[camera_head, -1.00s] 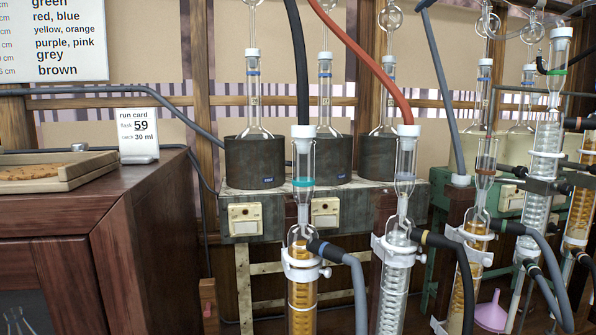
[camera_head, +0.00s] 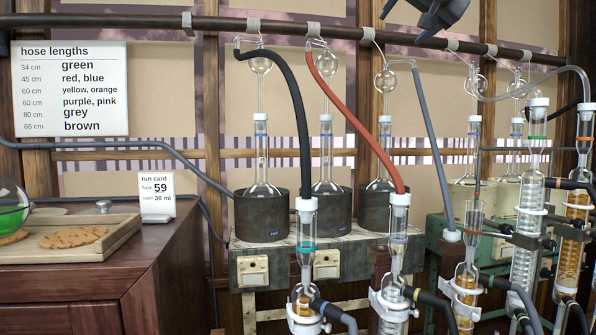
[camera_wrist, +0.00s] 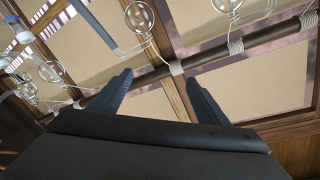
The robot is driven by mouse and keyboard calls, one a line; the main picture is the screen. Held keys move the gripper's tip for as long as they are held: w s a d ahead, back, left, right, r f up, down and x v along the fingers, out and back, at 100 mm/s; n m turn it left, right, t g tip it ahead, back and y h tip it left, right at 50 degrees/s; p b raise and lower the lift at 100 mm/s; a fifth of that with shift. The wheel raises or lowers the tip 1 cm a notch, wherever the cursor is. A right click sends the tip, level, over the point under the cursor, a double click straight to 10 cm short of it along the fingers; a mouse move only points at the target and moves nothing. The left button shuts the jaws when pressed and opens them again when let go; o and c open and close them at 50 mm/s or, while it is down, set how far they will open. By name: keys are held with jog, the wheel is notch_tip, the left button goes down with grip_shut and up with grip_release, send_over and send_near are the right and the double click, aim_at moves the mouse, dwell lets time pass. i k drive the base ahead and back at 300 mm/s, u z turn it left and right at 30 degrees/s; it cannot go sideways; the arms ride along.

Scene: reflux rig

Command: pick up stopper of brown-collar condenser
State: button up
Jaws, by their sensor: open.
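The brown-collar condenser (camera_head: 465,282) stands right of centre in the head view, a clear tube with a brown band and amber liquid. Its top shows no white cap. My gripper (camera_head: 438,14) is partly in view at the top edge, well above the stopper. In the wrist view, my gripper (camera_wrist: 160,82) has its fingers spread with nothing between them; the stopper is not identifiable there.
A black hose (camera_head: 292,95) and a red hose (camera_head: 345,125) hang to capped condensers on the left. A dark rail (camera_head: 220,24) crosses above. Several condensers crowd the right. A wooden cabinet with a tray (camera_head: 118,240) stands left.

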aim_at(453, 237)
jog(key=k, duration=0.95)
